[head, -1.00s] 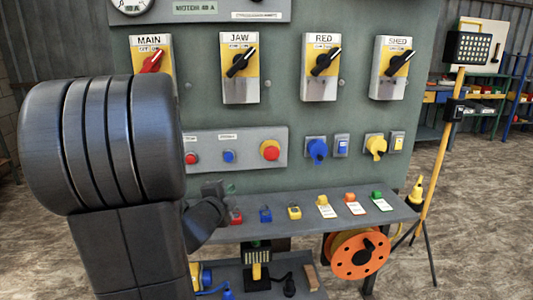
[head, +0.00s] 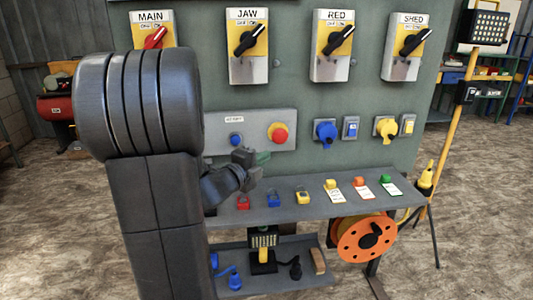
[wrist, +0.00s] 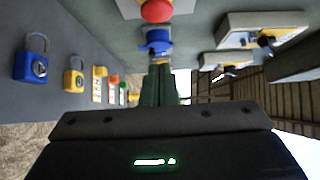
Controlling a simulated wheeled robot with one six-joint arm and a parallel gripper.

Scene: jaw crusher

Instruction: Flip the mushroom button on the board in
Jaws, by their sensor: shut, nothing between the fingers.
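The mushroom button (head: 278,133) is a red cap on a yellow ring. It sits at the right end of a grey panel (head: 256,117) on the green board (head: 300,96). A red cap, which looks like this button (wrist: 157,10), shows at the top edge of the wrist view. My gripper (head: 264,158) is just below and left of the button in the head view, above the shelf.
A blue button (head: 236,139) is left on the same panel. A blue socket (head: 326,133) and a yellow socket (head: 387,129) are to the right. Several padlocks and tags stand on the shelf (head: 310,202) below. Rotary switches, such as JAW (head: 248,45), are above.

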